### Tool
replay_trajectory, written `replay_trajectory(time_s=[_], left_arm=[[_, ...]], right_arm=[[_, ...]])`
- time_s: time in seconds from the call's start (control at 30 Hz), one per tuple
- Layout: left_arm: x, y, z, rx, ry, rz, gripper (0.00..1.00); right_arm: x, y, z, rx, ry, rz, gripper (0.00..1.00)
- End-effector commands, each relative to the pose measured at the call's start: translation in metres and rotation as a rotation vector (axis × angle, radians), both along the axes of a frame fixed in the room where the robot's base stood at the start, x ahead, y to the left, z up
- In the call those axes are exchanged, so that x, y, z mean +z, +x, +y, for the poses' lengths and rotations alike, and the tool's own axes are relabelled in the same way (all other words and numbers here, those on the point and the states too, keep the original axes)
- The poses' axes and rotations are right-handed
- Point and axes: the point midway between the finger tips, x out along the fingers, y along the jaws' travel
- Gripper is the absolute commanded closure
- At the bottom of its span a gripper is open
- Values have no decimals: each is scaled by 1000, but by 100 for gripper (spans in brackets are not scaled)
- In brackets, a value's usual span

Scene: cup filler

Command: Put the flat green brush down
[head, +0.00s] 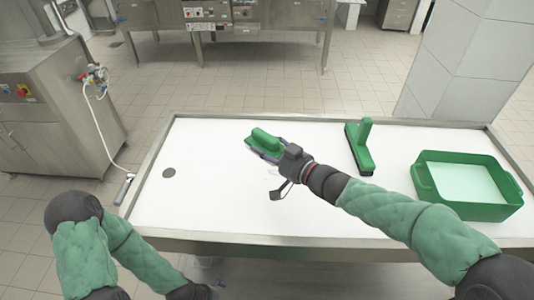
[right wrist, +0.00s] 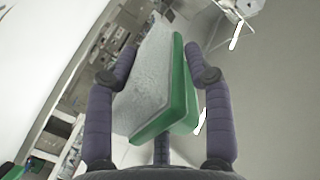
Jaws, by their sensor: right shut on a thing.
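The flat green brush (head: 265,139) is a green block with a raised grip, over the white worktop of the steel table (head: 220,205). My right gripper (head: 277,154) is shut on it. In the right wrist view the brush (right wrist: 179,95) sits between the two fingers (right wrist: 166,68), with its pale grey pad on the left side and its green body on the right. I cannot tell how high it is above the worktop.
A second green brush with an upright handle (head: 361,149) stands right of my right gripper. A green tub (head: 478,210) with pale contents is at the table's right end. A dark round drain (head: 169,173) is at the left. The worktop between drain and gripper is clear.

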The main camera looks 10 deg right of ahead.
Motion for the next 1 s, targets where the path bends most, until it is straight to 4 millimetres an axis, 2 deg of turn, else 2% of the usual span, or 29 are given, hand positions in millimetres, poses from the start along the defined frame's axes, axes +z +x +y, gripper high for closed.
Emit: replay_trajectory(time_s=[0.73, 0.87, 1.0], left_arm=[[2, 0, 0, 0, 0, 0, 0], [14, 0, 0, 0, 0, 0, 0], [36, 0, 0, 0, 0, 0, 0]], right_arm=[[1, 0, -1, -4, 1, -2, 98], [-2, 1, -8, -31, 8, 0, 98], [-9, 1, -23, -101, 19, -3, 98]])
